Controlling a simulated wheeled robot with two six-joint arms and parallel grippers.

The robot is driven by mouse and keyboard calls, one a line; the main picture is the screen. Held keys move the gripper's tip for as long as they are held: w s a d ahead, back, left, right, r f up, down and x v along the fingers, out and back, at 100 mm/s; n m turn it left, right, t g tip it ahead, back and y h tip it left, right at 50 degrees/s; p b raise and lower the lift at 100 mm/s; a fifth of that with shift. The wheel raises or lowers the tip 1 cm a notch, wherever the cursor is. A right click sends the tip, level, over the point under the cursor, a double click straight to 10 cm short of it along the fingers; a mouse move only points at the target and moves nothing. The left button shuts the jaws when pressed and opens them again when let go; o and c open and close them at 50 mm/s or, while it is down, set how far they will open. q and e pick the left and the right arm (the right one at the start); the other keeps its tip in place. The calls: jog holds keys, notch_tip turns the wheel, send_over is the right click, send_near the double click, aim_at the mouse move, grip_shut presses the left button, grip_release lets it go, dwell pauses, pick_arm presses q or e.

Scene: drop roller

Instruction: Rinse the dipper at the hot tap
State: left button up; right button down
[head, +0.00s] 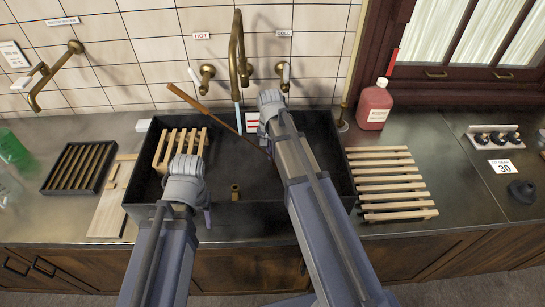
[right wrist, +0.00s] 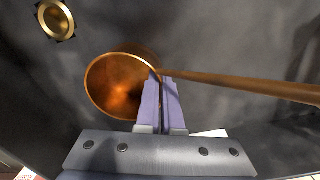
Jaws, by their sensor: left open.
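The copper dipper's long handle (head: 215,113) slants across the back of the dark sink (head: 340,185) in the head view; its cup is hidden behind my right arm. The right wrist view shows the cup (right wrist: 118,88), its mouth visible and no clear water in it. My right gripper (right wrist: 160,82) is shut on the handle where it meets the cup. The brass spout (head: 238,50) has a pale blue stream (head: 237,116) below it, close to the handle. The hot tap (head: 207,73) is left of the spout. My left gripper (head: 207,217) is open over the sink's front left, fingers mostly hidden.
A slatted wooden rack (head: 180,147) sits at the sink's left; another (head: 387,183) lies right of it. The cold tap (head: 283,75) is right of the spout. A brass fitting (head: 235,191) stands in the sink. A red bottle (head: 374,105) stands behind the right rack.

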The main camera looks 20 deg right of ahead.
jog(key=shift+a, duration=0.2)
jog(key=shift+a, duration=0.45)
jog(key=shift+d, duration=0.2)
jog(key=shift+d, duration=0.45)
jog(key=shift+a, duration=0.15)
dwell(0.4)
jog(key=shift+a, duration=0.5)
jog(key=shift+d, duration=0.25)
jog(key=shift+d, duration=0.4)
